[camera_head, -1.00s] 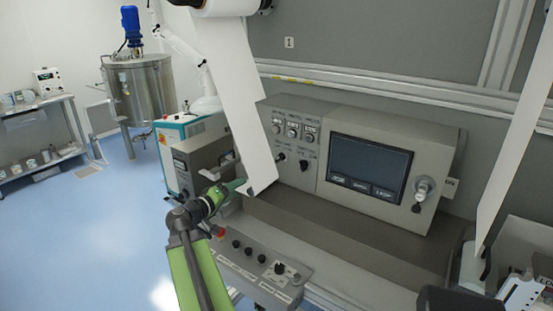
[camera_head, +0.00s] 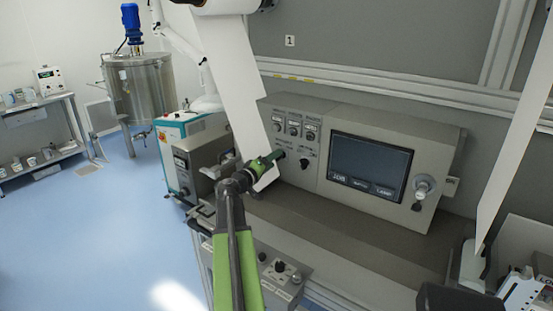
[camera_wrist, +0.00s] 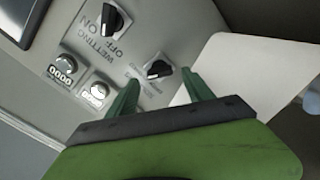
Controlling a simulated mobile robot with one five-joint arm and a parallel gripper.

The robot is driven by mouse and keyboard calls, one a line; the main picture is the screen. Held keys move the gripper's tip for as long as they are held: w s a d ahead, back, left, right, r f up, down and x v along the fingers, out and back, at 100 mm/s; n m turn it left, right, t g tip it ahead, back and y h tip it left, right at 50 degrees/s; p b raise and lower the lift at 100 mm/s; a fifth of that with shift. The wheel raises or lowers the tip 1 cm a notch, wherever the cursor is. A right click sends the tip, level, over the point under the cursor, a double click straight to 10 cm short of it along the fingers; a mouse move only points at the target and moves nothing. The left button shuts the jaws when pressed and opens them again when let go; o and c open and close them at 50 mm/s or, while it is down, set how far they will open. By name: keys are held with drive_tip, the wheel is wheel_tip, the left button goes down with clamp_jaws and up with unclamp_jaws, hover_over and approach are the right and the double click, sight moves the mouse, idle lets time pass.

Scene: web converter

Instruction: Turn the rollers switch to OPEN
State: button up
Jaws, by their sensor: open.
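A small black rotary switch (camera_wrist: 158,70) with small lettering around it sits on the grey panel in the wrist view. The lettering is too blurred to read surely; it appears to be the rollers switch. My gripper (camera_wrist: 161,78) is open, with its two green fingers pointing at the panel on either side of the switch's lower edge. I cannot tell whether they touch it. In the head view my gripper (camera_head: 276,156) is at the panel's left part and hides this switch.
A larger black switch marked WETTING (camera_wrist: 111,20) and two round dials (camera_wrist: 66,64) are beside it. A white web sheet (camera_head: 238,85) hangs close to my gripper. A touchscreen (camera_head: 368,165) is to the right. A lower control box (camera_head: 285,275) sits below.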

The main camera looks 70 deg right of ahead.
drive_tip(key=x, duration=0.2)
drive_tip(key=shift+s+d, duration=0.1)
drive_tip(key=shift+d, duration=0.2)
